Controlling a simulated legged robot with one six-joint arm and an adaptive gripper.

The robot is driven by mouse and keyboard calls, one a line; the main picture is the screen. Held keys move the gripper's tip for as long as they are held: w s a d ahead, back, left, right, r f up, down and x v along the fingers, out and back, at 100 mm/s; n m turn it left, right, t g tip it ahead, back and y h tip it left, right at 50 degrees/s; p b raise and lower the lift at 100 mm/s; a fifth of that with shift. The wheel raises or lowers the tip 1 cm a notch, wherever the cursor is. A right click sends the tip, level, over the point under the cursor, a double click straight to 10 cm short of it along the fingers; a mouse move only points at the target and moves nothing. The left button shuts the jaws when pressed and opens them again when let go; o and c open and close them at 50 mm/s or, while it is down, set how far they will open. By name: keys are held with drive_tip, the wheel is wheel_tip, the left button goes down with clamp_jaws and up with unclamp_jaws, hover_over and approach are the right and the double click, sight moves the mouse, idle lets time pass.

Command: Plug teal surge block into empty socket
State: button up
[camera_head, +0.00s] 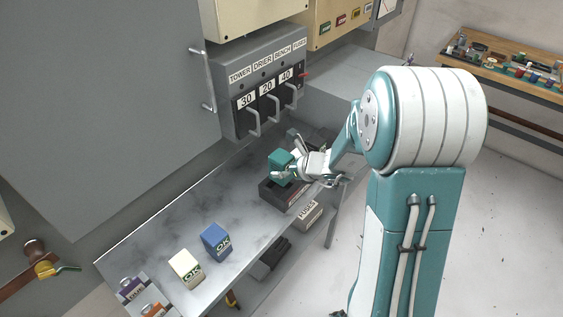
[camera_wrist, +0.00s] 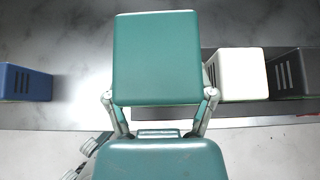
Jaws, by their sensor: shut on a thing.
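The teal surge block (camera_head: 280,163) is held in my gripper (camera_head: 291,168) near the far end of the grey shelf. In the wrist view the teal block (camera_wrist: 155,58) fills the upper middle, between the two fingers of my gripper (camera_wrist: 160,100). The fingers are shut on its sides. A dark socket base (camera_head: 274,192) lies on the shelf just below the block in the head view. A white block (camera_wrist: 238,75) and a dark grey block (camera_wrist: 292,73) stand to the right in the wrist view. The block's underside and the empty socket are hidden.
A grey switch box (camera_head: 262,83) with lever handles hangs above the shelf. A dark box sits below its front edge. The shelf's middle is clear.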

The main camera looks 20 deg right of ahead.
sight(288, 182)
drive_tip(key=shift+a+f, duration=0.1)
drive_tip(key=shift+f, duration=0.55)
drive_tip(key=shift+a+f, duration=0.25)
drive_tip(key=shift+a, duration=0.15)
drive_tip(key=shift+d, duration=0.3)
drive_tip(key=shift+a, duration=0.3)
drive_tip(key=shift+d, duration=0.25)
drive_tip(key=shift+f, duration=2)
idle(0.3)
drive_tip(key=o, duration=1.2)
